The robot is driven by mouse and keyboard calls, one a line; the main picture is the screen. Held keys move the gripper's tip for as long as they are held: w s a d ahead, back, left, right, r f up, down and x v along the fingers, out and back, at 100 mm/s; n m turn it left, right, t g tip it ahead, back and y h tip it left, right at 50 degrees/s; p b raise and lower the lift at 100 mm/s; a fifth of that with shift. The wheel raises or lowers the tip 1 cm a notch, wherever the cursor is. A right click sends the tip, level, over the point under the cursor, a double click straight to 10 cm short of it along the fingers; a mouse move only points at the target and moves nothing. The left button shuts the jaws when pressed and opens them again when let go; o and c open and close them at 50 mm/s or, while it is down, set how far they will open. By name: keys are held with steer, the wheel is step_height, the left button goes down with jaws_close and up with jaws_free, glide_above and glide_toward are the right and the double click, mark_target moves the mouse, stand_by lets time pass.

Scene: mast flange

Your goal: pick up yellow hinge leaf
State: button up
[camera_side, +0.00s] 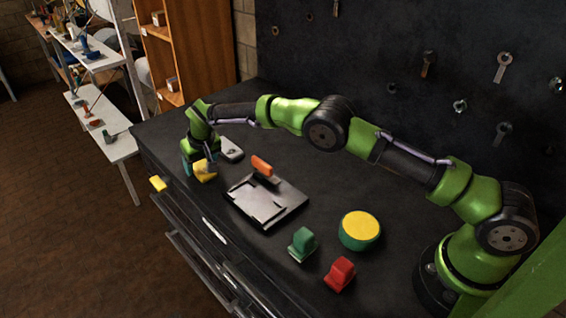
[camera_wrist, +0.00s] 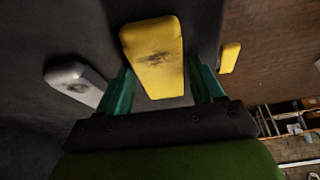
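A yellow hinge leaf (camera_side: 205,170) lies at the far left part of the dark bench, directly under my gripper (camera_side: 203,163). In the wrist view the yellow leaf (camera_wrist: 155,52) has a dark smudge on its face and sits between the two teal fingers of my gripper (camera_wrist: 163,80). The fingers stand apart on either side of it, with a gap visible, so my gripper looks open around it. The gripper partly hides the leaf in the side view. A smaller-looking yellow piece (camera_side: 158,184) is at the bench's front edge; it also shows in the wrist view (camera_wrist: 230,57).
A grey-white piece (camera_side: 231,149) lies close beside my gripper. A dark fixture plate (camera_side: 285,213) with an orange piece (camera_side: 262,165) at its back sits mid-bench. A green piece (camera_side: 302,244), red piece (camera_side: 340,274) and yellow-topped round block (camera_side: 360,229) stand farther right.

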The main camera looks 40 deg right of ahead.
steer(key=shift+r, duration=0.1)
steer(key=c, duration=1.1)
